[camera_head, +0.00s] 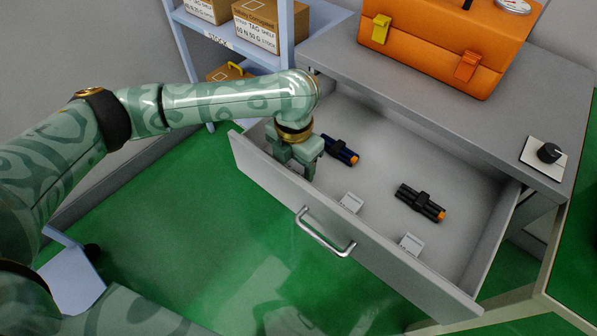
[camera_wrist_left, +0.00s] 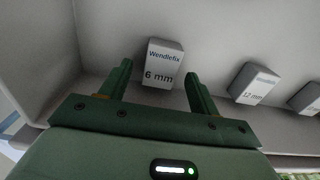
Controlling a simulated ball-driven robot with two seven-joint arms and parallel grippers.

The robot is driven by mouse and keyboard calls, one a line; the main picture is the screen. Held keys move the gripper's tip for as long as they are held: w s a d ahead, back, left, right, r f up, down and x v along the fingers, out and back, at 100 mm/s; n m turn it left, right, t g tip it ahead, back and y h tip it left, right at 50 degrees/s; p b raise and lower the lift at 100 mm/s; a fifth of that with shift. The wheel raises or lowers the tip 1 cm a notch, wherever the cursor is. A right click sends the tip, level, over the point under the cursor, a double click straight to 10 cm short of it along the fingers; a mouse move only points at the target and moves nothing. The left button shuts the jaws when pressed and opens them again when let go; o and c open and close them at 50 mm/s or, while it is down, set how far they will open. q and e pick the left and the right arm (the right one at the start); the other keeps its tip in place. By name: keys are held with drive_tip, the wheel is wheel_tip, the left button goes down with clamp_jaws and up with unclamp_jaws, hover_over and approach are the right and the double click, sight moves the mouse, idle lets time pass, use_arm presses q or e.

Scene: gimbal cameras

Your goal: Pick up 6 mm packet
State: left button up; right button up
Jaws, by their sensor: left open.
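The 6 mm packet (camera_wrist_left: 163,62) is a small white box in the left wrist view, with "Wendlefix" and "6 mm" printed on its front. It stands on the light drawer floor. My left gripper (camera_head: 296,167) is inside the open drawer, near its left front corner. In the left wrist view its two green fingers (camera_wrist_left: 158,72) are spread apart, with the packet between and just beyond them; I cannot tell whether they touch it. In the head view the gripper hides this packet. My right gripper is not in view.
The open drawer (camera_head: 265,165) also holds a 12 mm packet (camera_wrist_left: 253,84), another small packet (camera_wrist_left: 306,97), and two dark bundles, a blue-black one (camera_head: 340,151) and a black one (camera_head: 421,202). An orange case (camera_head: 440,45) stands on the cabinet. A shelf with boxes (camera_head: 268,25) is behind.

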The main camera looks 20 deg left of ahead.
use_arm(q)
drive_tip(key=shift+f, duration=0.8)
drive_tip(key=shift+r, duration=0.2)
drive_tip(key=c, duration=1.1)
drive_tip(key=shift+r, duration=0.15)
